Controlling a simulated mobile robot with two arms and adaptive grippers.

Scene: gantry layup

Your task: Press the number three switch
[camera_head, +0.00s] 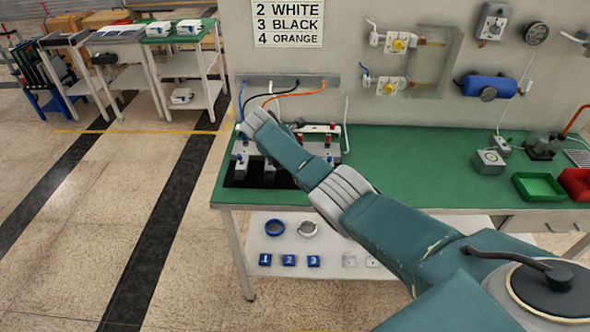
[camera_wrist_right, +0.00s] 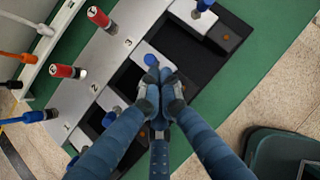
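In the right wrist view a grey strip (camera_wrist_right: 112,72) carries the numbers 1, 2 and 3 beside a row of switch modules with blue knobs. The number three switch (camera_wrist_right: 150,60) is the module beside the 3, with a blue knob on a white block. My right gripper (camera_wrist_right: 161,78) has its fingers drawn together and empty, with the tips over this module just beside the knob. I cannot tell whether they touch it. In the head view the switch panel (camera_head: 240,168) is partly hidden behind my right arm. My left gripper is out of view.
Other blue knobs stand on either side, one at the top (camera_wrist_right: 204,5) and one lower left (camera_wrist_right: 109,118). Red cylinders (camera_wrist_right: 66,71) and coloured cables border the strip. A green bench (camera_head: 400,160) holds a green bin (camera_head: 539,187) and a red bin (camera_head: 577,184) at right.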

